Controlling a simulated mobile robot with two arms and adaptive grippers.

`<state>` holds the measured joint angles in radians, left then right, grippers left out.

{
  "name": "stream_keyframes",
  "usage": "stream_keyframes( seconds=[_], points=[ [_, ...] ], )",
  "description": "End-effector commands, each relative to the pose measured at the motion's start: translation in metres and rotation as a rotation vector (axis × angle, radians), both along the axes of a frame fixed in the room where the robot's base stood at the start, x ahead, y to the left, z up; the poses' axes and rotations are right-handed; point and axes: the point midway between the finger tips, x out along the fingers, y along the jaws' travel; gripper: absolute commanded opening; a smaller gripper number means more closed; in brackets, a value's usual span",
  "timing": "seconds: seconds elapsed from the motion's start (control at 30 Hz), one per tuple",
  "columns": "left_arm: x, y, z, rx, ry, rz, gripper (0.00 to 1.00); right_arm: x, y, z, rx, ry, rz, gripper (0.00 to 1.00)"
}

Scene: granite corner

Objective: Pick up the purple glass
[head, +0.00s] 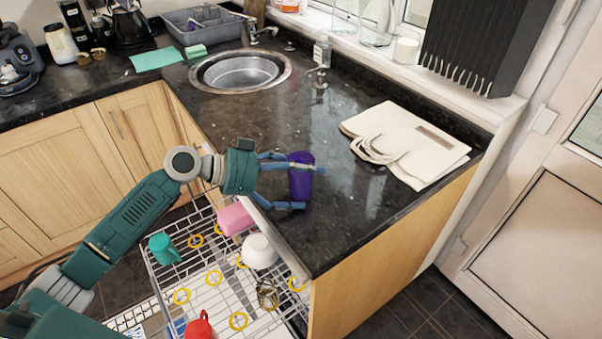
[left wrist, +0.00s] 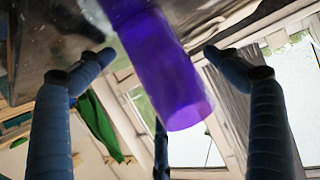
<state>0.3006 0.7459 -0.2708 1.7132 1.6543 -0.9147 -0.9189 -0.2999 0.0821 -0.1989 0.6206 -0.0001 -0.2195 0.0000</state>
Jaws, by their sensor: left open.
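The purple glass (head: 301,184) stands on the dark granite worktop (head: 345,225), near its left edge above the dish rack. My left gripper (head: 305,188) reaches in from the left with its blue fingers spread around the glass. In the left wrist view the purple glass (left wrist: 165,70) sits between the open fingers of my left gripper (left wrist: 155,52). A gap shows between the glass and each side fingertip there. My right gripper is not in view.
A wire dish rack (head: 160,290) below holds a white bowl (head: 259,251), a pink item (head: 235,219), a teal mug (head: 163,249) and a red mug (head: 199,327). A cream cloth bag (head: 440,160) lies to the right. A round sink (head: 241,72) is behind.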

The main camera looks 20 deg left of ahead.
Motion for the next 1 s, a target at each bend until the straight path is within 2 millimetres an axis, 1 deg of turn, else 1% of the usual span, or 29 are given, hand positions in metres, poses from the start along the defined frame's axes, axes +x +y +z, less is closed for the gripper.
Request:
stream_keyframes(
  seconds=[0.23,0.37,0.4,0.47,0.5,0.6,0.87,1.0],
  points=[
    [0.0013,-0.0013,-0.0018,0.001,0.000,0.001,0.91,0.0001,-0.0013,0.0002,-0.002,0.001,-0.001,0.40],
    [0.0012,-0.0013,-0.0018,0.001,0.000,0.001,0.65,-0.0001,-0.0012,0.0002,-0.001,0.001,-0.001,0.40],
    [0.0011,-0.0012,-0.0018,0.001,0.000,0.001,0.57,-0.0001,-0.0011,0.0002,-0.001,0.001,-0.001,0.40],
    [0.0011,-0.0012,-0.0019,0.001,0.000,0.001,0.45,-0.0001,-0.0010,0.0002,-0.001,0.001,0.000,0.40],
    [0.0011,-0.0012,-0.0020,0.001,0.001,0.001,0.37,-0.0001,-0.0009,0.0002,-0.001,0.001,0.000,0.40],
    [0.0009,-0.0013,-0.0022,0.001,0.001,0.001,0.18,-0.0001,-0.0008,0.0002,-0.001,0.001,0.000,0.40],
    [0.0011,-0.0013,-0.0006,0.000,0.000,0.001,0.18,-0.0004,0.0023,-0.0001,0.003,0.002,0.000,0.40],
    [0.0017,-0.0011,0.0076,0.001,-0.003,0.001,0.18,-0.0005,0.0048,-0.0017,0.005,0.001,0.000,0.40]
  ],
)
